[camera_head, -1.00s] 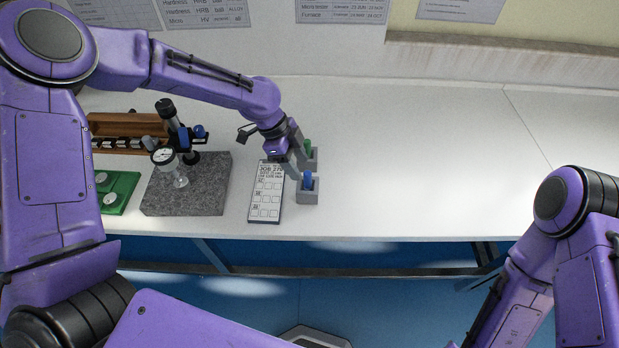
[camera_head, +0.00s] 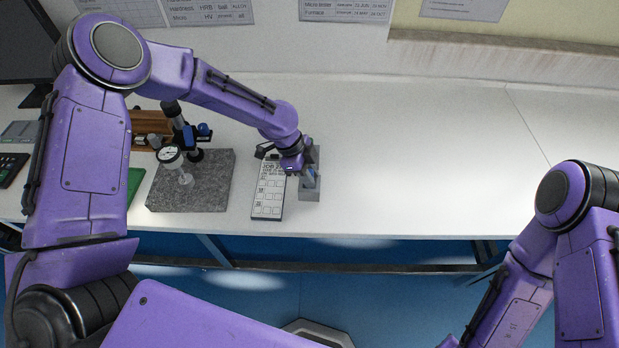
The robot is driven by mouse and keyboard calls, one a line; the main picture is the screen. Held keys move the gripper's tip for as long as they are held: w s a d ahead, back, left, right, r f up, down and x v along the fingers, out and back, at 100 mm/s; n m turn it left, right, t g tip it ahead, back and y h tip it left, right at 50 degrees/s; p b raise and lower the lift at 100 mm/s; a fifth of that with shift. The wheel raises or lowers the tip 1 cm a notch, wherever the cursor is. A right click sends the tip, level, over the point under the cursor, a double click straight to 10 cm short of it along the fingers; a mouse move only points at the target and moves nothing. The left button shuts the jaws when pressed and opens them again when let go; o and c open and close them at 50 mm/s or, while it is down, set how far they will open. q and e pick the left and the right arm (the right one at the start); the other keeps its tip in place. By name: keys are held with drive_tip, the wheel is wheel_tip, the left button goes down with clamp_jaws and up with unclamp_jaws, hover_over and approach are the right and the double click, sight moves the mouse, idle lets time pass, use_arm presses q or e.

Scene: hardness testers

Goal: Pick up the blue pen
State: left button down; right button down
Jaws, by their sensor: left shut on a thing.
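The blue pen (camera_head: 312,175) stands in the front grey holder (camera_head: 309,192) at the front middle of the table. My left gripper (camera_head: 309,172) is over this holder, shut on the blue pen, which it mostly hides. The pen's lower end cannot be told clearly from the holder. The green pen at the rear grey holder (camera_head: 315,155) is hidden behind my left wrist. My right arm shows at the right edge, but its gripper is out of view.
A white job sheet (camera_head: 268,195) lies just left of the holders. A granite block (camera_head: 200,190) with a dial gauge (camera_head: 170,156) stands farther left, near a wooden rack (camera_head: 150,124). The table (camera_head: 420,160) is clear to the right.

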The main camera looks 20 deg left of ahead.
use_arm(q)
drive_tip(key=shift+r, duration=0.2)
wheel_tip(320, 180, up, 2)
drive_tip(key=shift+w+r+b, duration=0.1)
drive_tip(key=shift+b, duration=0.9)
drive_tip(key=s+a+r+b, duration=0.2)
drive_tip(key=s+a+r, duration=0.1)
drive_tip(key=s+r, duration=0.7)
drive_tip(key=s, duration=0.3)
drive_tip(key=shift+s+a+r, duration=0.2)
drive_tip(key=shift+s, duration=0.2)
drive_tip(key=shift+p, duration=0.45)
